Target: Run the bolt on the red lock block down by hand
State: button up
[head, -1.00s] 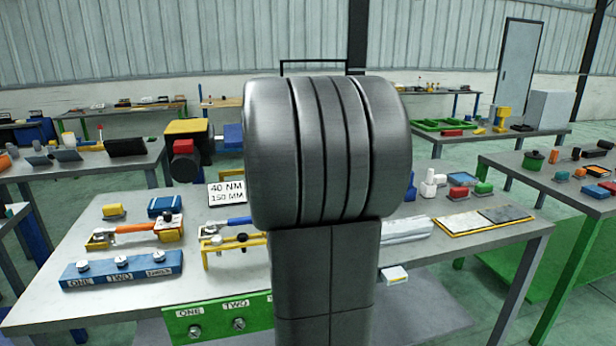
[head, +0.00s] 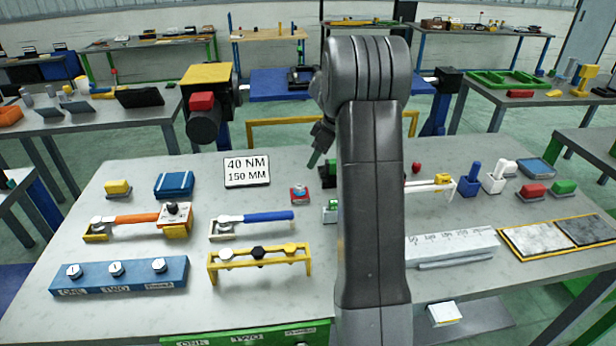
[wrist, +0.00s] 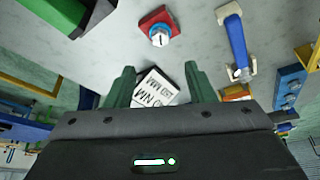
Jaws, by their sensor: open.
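The red lock block (head: 299,187) sits on the grey workbench, right of the torque sign. In the wrist view it shows near the top (wrist: 148,20), with the bolt (wrist: 160,37) at its near edge, a pale round head with a dark mark and a blue rim. How far the bolt is threaded in cannot be told. My gripper (wrist: 157,78) is open and empty; its two green fingers point toward the block but are apart from it. In the head view my gripper (head: 318,150) hangs above the bench, up and right of the block, partly hidden by my arm.
The sign reading 40 NM 150 MM (head: 247,171) stands left of the block. A blue-handled wrench (head: 255,218) lies in front of it, and a yellow rack with several knobs (head: 213,268) is nearer. A green-and-white item (head: 330,211) is close on the right, partly behind my arm.

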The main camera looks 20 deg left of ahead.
aim_at(300, 187)
jog(key=p+x, duration=0.2)
jog(key=x, duration=1)
jog(key=shift+f, duration=0.15)
jog(key=c, duration=1)
